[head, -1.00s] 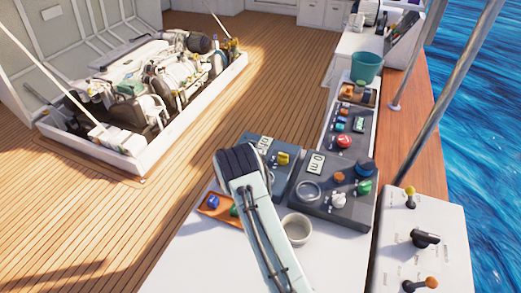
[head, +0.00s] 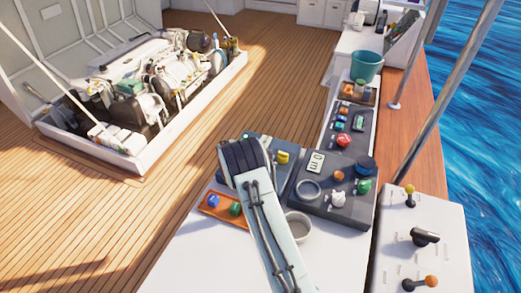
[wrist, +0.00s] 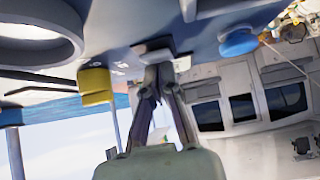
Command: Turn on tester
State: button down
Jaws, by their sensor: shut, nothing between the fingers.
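A blue instrument box (head: 294,165) with a yellow knob (head: 283,157) stands on the white counter, partly hidden behind my arm. No label shows which device is the tester. In the wrist view, the blue panel (wrist: 205,18) fills the top, with the yellow knob (wrist: 95,84) left of the fingers and a blue knob (wrist: 238,42) to the right. My gripper (wrist: 165,75) is shut and empty. Its tips are at or just short of a small white-and-dark part (wrist: 154,50) on the panel; I cannot tell if they touch. The head view hides the gripper behind my arm.
A dark grey box (head: 325,207) with a display, knobs and a round ring adjoins on the right. An orange tray (head: 212,206) with blue and green pieces and a round cup (head: 298,226) flank my arm. A lever panel (head: 448,235) stands at right.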

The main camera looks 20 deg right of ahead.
jog(key=shift+s+a+f, duration=0.2)
jog(key=shift+r, duration=0.1)
jog(key=r, duration=0.4)
jog(key=shift+s+a, duration=0.1)
jog(key=shift+a, duration=0.1)
jog(key=f+v, duration=0.1)
jog(key=v, duration=0.9)
jog(key=shift+s+a, duration=0.2)
jog(key=shift+s, duration=0.2)
jog(key=shift+w+d+r+t+h, duration=0.25)
jog(key=shift+w+d+t+h, duration=0.15)
jog(key=shift+w+t+h, duration=0.15)
jog(key=shift+s, duration=0.1)
